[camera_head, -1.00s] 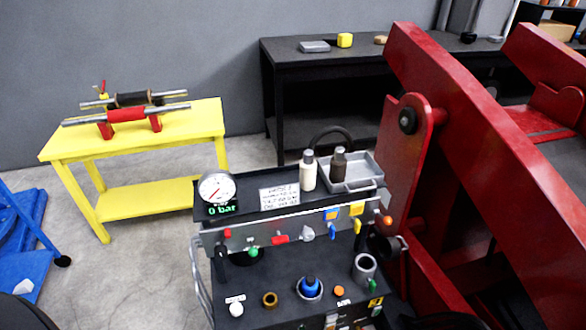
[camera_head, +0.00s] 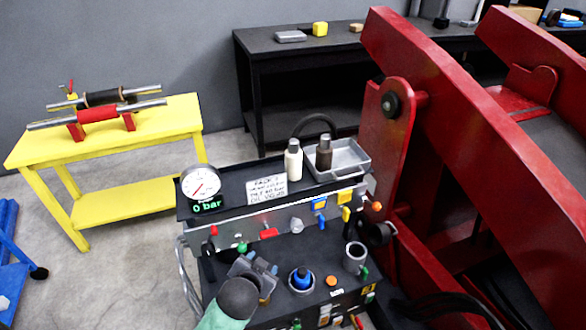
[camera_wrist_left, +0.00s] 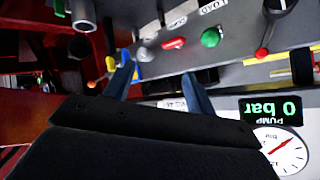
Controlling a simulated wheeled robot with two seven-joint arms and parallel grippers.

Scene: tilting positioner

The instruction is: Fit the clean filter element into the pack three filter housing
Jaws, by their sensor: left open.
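A cream cylinder with a grey top (camera_head: 293,162), which looks like the clean filter element, stands upright on the power pack's upper shelf. A dark brown cylinder of like shape (camera_head: 324,153) stands beside it, at the grey tray. A grey open-topped cup (camera_head: 355,259), possibly the filter housing, stands at the right of the lower deck; a similar grey cylinder shows in the left wrist view (camera_wrist_left: 83,15). My left gripper (camera_head: 258,266) is over the left of the lower deck, open and empty; its fingers show in the left wrist view (camera_wrist_left: 160,88). My right gripper is not in view.
A pressure gauge (camera_head: 201,184) reading 0 bar and a placard (camera_head: 267,190) stand on the upper shelf. Knobs and levers line the front panel. A blue-topped fitting (camera_head: 301,279) rises from the deck. A large red frame (camera_head: 480,130) blocks the right side.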

